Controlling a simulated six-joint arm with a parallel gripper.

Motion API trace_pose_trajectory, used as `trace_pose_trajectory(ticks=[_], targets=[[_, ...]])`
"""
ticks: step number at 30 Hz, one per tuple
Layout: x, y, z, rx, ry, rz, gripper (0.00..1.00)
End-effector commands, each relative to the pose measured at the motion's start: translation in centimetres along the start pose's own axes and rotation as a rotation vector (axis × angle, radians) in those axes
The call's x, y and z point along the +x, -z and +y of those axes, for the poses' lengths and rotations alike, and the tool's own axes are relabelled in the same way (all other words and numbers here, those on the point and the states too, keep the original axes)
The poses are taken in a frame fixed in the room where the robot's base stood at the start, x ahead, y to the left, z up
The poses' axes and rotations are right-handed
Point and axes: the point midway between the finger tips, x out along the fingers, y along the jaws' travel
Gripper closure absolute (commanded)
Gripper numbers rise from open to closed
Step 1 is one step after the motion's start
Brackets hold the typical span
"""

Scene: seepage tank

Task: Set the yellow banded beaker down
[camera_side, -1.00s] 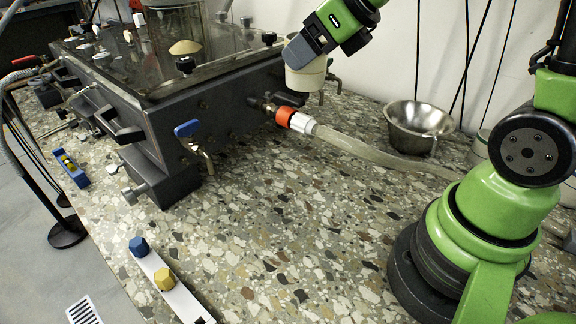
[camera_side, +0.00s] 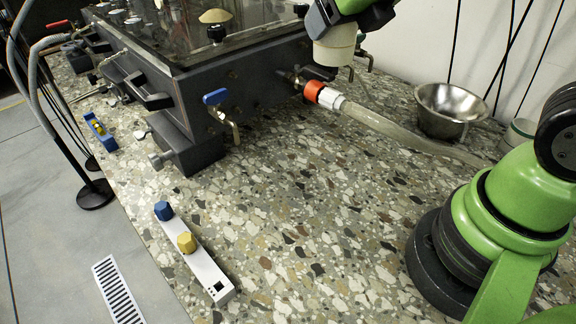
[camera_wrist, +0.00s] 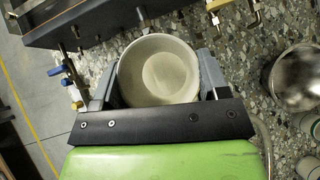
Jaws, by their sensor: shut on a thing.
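A pale cream beaker (camera_side: 335,46) is in my gripper (camera_side: 330,24), in front of the tank's right end and above the hose fitting in the side view. In the wrist view, the beaker (camera_wrist: 148,60) sits between the two grey fingers of my gripper (camera_wrist: 158,74), its round open mouth facing the camera. I look into its pale inside and see no contents clearly. No yellow band shows on the visible surface. The beaker appears held clear of the speckled countertop (camera_side: 300,200), but the height of its base is hard to tell.
A dark tank (camera_side: 250,85) with a blue-handled valve (camera_side: 216,98) fills the back left. A clear hose (camera_side: 400,132) runs right from an orange fitting (camera_side: 313,91). A steel bowl (camera_side: 450,108) stands at right. A white bar (camera_side: 205,268) with knobs lies in front. The middle countertop is clear.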

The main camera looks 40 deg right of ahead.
Motion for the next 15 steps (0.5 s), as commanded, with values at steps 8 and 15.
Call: trace_pose_trajectory(ticks=[8, 15], targets=[[1.1, -1.1, 3.3, -0.121, -0.126, -0.030, 0.58], [2.7, -0.7, 5.2, -0.317, -0.310, -0.026, 0.58]])
